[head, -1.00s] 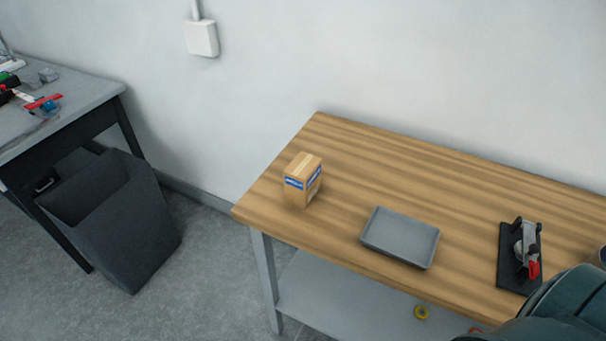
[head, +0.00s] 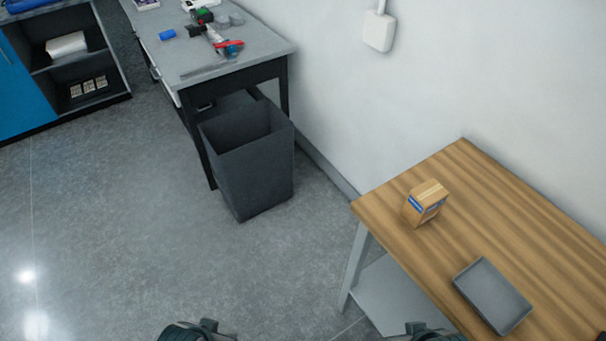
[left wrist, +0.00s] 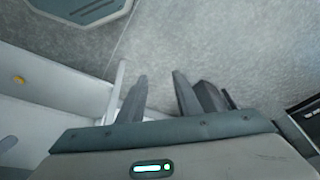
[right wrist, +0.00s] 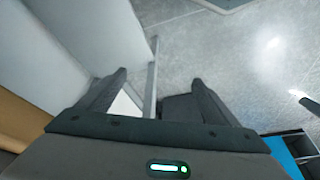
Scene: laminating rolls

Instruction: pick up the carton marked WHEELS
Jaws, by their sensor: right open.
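A small brown cardboard carton (head: 424,204) with a blue and white label stands upright on the wooden table, near its left end. The label's wording is too small to read. My right gripper (right wrist: 160,78) is open and empty in the right wrist view, its fingers wide apart over floor. My left gripper (left wrist: 160,76) is open and empty in the left wrist view, with a narrower gap. In the head view only dark parts of my arms show at the bottom edge, well short of the carton. Neither wrist view shows the carton.
A grey tray (head: 492,296) lies on the wooden table (head: 470,200), nearer than the carton. A dark bin (head: 250,175) stands on the floor by a grey workbench (head: 205,60) holding tools. A blue cabinet (head: 22,95) is at far left. The floor between is clear.

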